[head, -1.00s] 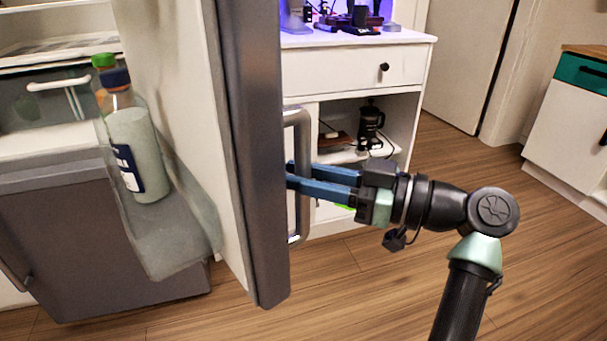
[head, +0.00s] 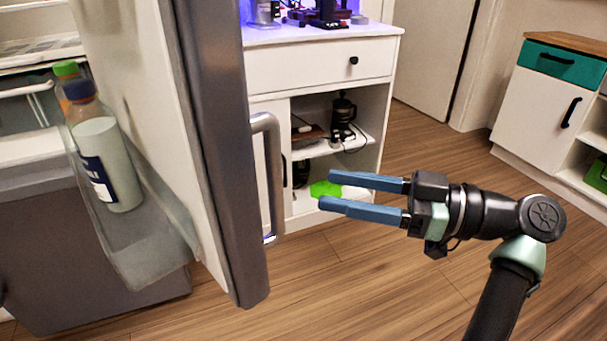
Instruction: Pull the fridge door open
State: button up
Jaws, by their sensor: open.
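The fridge door (head: 215,140) stands open, seen nearly edge-on at the left centre, with its inner side facing left. Its curved metal handle (head: 270,180) is on the right face of the door. My gripper (head: 325,190) is to the right of the handle, apart from it, with its two blue fingers spread and nothing between them. The fingers point left toward the handle. The fridge interior (head: 35,50) shows at the far left, with a shelf and a drawer.
Bottles (head: 110,160) stand in the door's clear bin (head: 150,250). A white cabinet (head: 320,75) with a coffee maker (head: 342,118) and a green item (head: 325,188) is behind. Another cabinet (head: 540,100) is at the right. Wooden floor is clear around my arm.

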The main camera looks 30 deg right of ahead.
jog(key=shift+v, duration=1.6)
